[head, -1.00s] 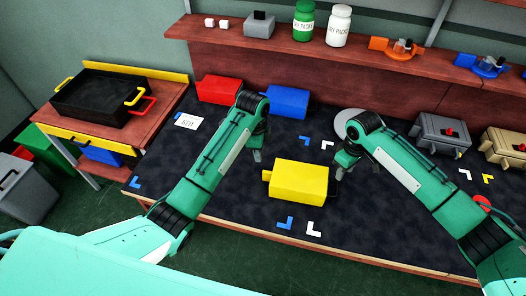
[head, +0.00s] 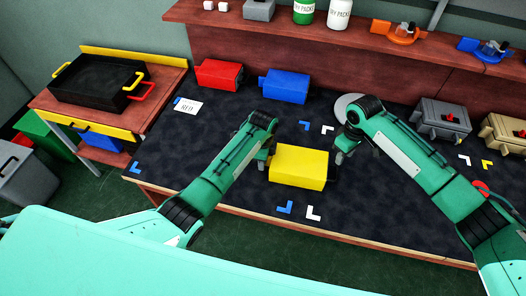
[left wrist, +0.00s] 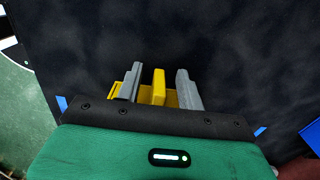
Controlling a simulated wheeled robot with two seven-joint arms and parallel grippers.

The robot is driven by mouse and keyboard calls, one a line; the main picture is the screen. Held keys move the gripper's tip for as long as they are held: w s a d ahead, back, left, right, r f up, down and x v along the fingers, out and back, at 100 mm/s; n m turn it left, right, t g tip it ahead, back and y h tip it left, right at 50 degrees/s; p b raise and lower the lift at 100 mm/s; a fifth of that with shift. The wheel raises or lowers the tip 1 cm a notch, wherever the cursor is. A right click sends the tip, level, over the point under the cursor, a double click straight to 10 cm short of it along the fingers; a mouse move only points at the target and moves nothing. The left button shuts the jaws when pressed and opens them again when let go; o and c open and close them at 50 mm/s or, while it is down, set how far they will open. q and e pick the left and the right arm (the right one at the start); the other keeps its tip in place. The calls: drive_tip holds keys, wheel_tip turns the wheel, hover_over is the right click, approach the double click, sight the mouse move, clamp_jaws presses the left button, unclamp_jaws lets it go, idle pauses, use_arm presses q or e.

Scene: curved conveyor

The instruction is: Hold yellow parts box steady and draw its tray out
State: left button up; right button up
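The yellow parts box (head: 299,167) lies on the dark bench mat. My left gripper (head: 263,163) is at its left end, where it covers the tray handle in the head view. In the left wrist view the yellow handle (left wrist: 159,86) stands between the two grey fingers of my left gripper (left wrist: 160,88). A gap shows on each side of it, so the fingers are open around it. My right gripper (head: 337,167) is at the right end of the box. Its fingers are too small and dark to tell their opening or contact.
A red box (head: 219,75) and a blue box (head: 285,86) stand behind on the mat (head: 215,130). A grey disc (head: 349,104) and grey box (head: 442,118) are at the right. A side table holds a black tray (head: 97,80).

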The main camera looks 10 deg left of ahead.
use_arm(q)
drive_tip(key=shift+f, duration=0.5)
clamp_jaws()
idle(0.9)
